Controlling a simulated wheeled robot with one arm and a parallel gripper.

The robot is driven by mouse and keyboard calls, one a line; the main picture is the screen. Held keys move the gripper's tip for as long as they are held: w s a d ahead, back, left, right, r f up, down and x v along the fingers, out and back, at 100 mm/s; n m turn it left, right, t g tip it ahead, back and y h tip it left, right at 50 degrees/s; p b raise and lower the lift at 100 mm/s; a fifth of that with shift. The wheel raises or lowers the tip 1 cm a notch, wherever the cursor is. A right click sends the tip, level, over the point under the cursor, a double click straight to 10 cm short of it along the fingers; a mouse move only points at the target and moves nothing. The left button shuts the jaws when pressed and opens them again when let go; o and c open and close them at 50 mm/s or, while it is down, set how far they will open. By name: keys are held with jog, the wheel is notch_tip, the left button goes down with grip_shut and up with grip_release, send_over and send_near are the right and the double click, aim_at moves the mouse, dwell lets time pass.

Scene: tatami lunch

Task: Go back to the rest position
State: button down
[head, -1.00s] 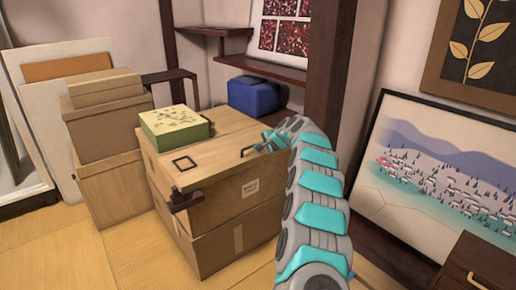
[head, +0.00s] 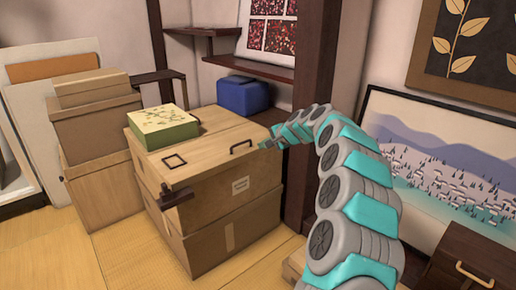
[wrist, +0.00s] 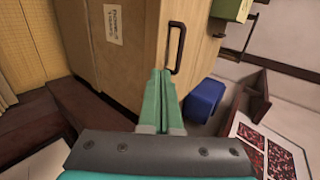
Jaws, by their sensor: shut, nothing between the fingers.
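My gripper (head: 268,145) is at the right edge of the top wooden box (head: 215,160) in the head view, at the end of my curved teal and grey arm. In the wrist view my gripper (wrist: 160,75) is shut with its green fingers together and nothing between them. The fingertips appear near the black handle (wrist: 176,46) on the box; I cannot tell whether they touch it. The same handle (head: 240,147) shows left of my gripper in the head view.
A green patterned box (head: 163,127) sits on the wooden box. Stacked cartons (head: 97,120) stand left. A blue bin (head: 243,95) is behind, near a dark post (head: 317,70). A landscape picture (head: 435,160) leans on the right wall. Floor at front left is clear.

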jog(key=s+a+r+n+g, duration=0.1)
jog(key=s+a+n+g, duration=0.1)
jog(key=s, duration=0.8)
jog(key=s+a+r+n+g, duration=0.2)
jog(key=s+a+n, duration=0.1)
jog(key=s, duration=0.6)
jog(key=s+a+r+n+g, duration=0.1)
jog(key=s+a+n, duration=0.1)
jog(key=s, duration=0.8)
jog(key=s+d+f+n+g+h, duration=0.1)
jog(key=s+d+f+h, duration=0.1)
jog(key=s, duration=1)
jog(key=s+d+f+n+g+h, duration=0.1)
jog(key=s+d+f, duration=0.3)
jog(key=s, duration=0.8)
jog(key=s+d+f+n+g+h, duration=0.1)
jog(key=s+d+f+g+h, duration=0.2)
jog(key=s+d, duration=0.4)
jog(key=s, duration=0.5)
jog(key=shift+s+n, duration=0.3)
jog(key=shift+n, duration=0.1)
